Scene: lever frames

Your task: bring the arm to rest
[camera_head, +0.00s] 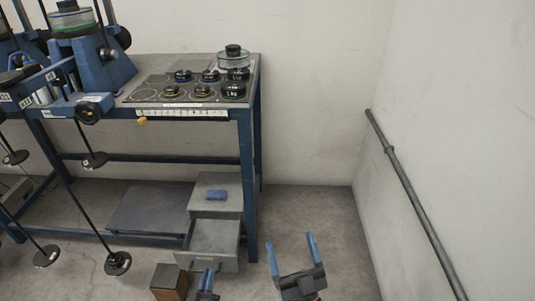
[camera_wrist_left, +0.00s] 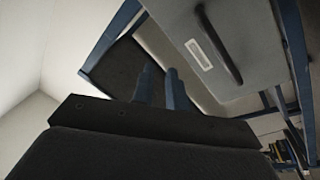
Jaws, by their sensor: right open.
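My left gripper (camera_head: 207,278) is low at the bottom of the head view, in front of the open drawer (camera_head: 213,240) of a grey cabinet. Its two blue fingers show close together in the left wrist view (camera_wrist_left: 158,88), with a narrow gap and nothing visible between them. How far its jaws are apart is not clear. The grey drawer front with its dark handle (camera_wrist_left: 218,45) is beyond the fingertips there. My right gripper (camera_head: 293,257) is open and empty, low over the floor to the right of the cabinet, its fingers pointing away.
A blue-framed bench (camera_head: 248,150) carries several dark round weights and a glass jar (camera_head: 233,58). Lever frames with hanging weights (camera_head: 117,263) stand at left. A brown box (camera_head: 168,283) is beside my left gripper. Floor at right is clear.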

